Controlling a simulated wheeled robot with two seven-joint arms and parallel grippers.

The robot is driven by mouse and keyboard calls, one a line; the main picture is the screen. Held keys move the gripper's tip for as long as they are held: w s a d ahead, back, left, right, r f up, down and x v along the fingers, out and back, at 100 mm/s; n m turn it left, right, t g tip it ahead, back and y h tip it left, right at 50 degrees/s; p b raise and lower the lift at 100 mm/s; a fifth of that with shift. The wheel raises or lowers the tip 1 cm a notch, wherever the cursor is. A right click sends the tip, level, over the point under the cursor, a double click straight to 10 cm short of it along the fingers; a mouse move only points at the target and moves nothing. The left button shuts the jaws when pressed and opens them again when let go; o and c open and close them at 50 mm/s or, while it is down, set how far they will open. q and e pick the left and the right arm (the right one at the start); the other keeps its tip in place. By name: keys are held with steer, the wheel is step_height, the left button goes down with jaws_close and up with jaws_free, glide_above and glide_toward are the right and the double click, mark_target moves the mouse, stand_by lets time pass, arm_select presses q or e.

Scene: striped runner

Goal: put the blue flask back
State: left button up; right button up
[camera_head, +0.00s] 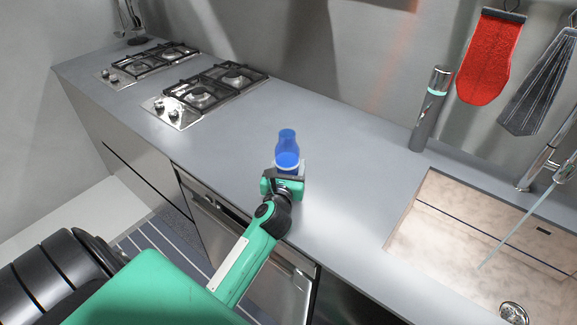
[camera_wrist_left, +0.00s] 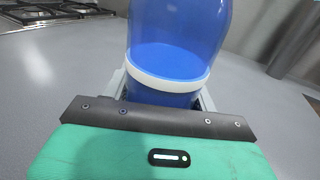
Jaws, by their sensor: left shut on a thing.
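The blue flask (camera_head: 287,147) is upright over the grey counter, with a rounded clear-blue upper part and a white band lower down. In the left wrist view the flask (camera_wrist_left: 180,45) fills the top middle, with its white band (camera_wrist_left: 167,80) between my fingers. My left gripper (camera_head: 286,174) is shut on the flask near its lower part. The flask's base is hidden behind the gripper, so I cannot tell whether it touches the counter. My right gripper is in neither view.
The grey counter (camera_head: 340,150) is clear around the flask. Two gas hobs (camera_head: 205,92) lie at the back left. A dark cylinder (camera_head: 430,110) stands to the right, near a sink (camera_head: 480,235) with a tap.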

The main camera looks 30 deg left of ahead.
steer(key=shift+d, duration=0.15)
arm_select(q)
steer(key=o, duration=1.1)
steer(key=shift+r, duration=0.15)
steer(key=b+v, duration=0.2)
steer(key=v, duration=0.9)
steer(key=shift+s+d, duration=0.25)
steer(key=shift+s, duration=0.25)
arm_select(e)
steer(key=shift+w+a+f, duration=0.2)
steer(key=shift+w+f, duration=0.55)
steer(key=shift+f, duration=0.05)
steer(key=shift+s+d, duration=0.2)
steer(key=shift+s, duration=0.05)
